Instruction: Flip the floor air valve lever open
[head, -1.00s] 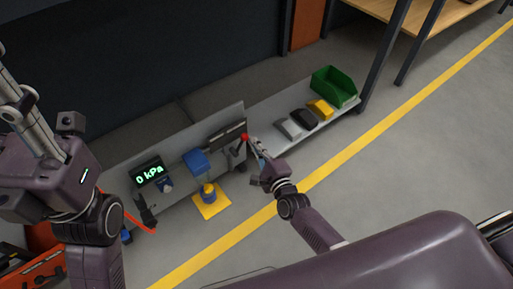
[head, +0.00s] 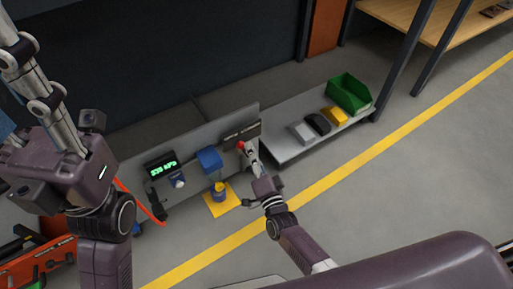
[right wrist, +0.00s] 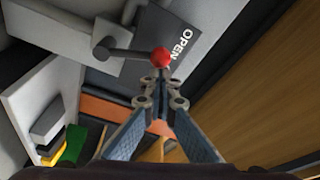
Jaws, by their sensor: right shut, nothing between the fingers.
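The valve lever (right wrist: 130,53) is a dark grey bar on a round hub, with a red ball knob (right wrist: 160,57) at its end. In the right wrist view the knob lies against the dark plate (right wrist: 197,32) lettered OPEN. In the head view the red knob (head: 241,146) is at the panel's right part. My right gripper (right wrist: 160,82) is shut and empty, its tips right at the knob; I cannot tell whether they touch. It also shows in the head view (head: 250,155). My left gripper (head: 45,105) points up at the left edge, its tips cut off.
The low grey panel carries a green pressure display (head: 162,165), its number blurred, and a blue box (head: 209,159). A yellow floor plate (head: 220,204) lies in front. A shelf at right holds small blocks and a green bin (head: 350,93). Open floor lies right.

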